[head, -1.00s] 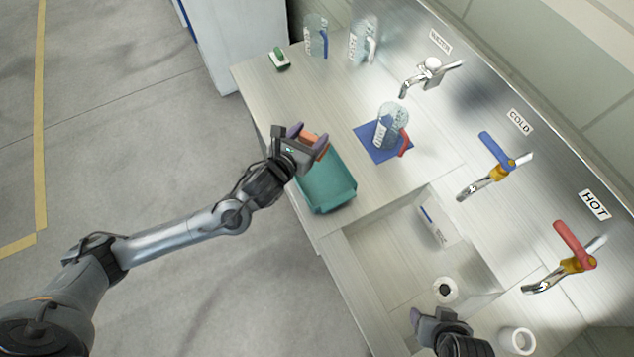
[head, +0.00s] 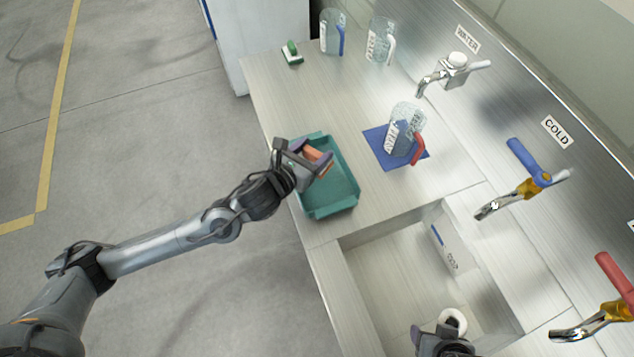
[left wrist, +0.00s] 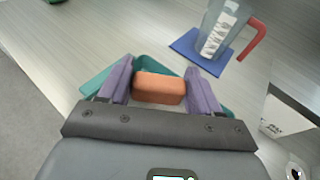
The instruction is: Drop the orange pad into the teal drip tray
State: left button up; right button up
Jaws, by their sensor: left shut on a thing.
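The orange pad (head: 313,154) is held between the fingers of my left gripper (head: 314,161). In the left wrist view the pad (left wrist: 159,88) sits between the two purple fingers (left wrist: 160,90). The teal drip tray (head: 334,199) lies on the metal counter near its left edge. My left gripper and the pad are over the upper left part of the tray, and the height above its floor is hard to tell. In the left wrist view the tray (left wrist: 98,84) shows behind the fingers. My right gripper (head: 440,338) is at the bottom of the head view, partly cut off.
A clear jug with a red handle (head: 405,132) stands on a blue mat (head: 378,150) right of the tray. A sink basin (head: 395,270) opens below it. Taps (head: 530,185) line the right wall. Two more jugs and a green-topped brush (head: 292,53) stand farther back.

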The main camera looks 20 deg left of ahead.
pick_arm(q)
jog(key=shift+f+b, duration=0.65)
jog(key=shift+f, duration=0.6)
jog(key=o, duration=1.2)
jog(key=v, duration=1)
jog(key=shift+s+r, duration=0.2)
jog(key=shift+s, duration=0.15)
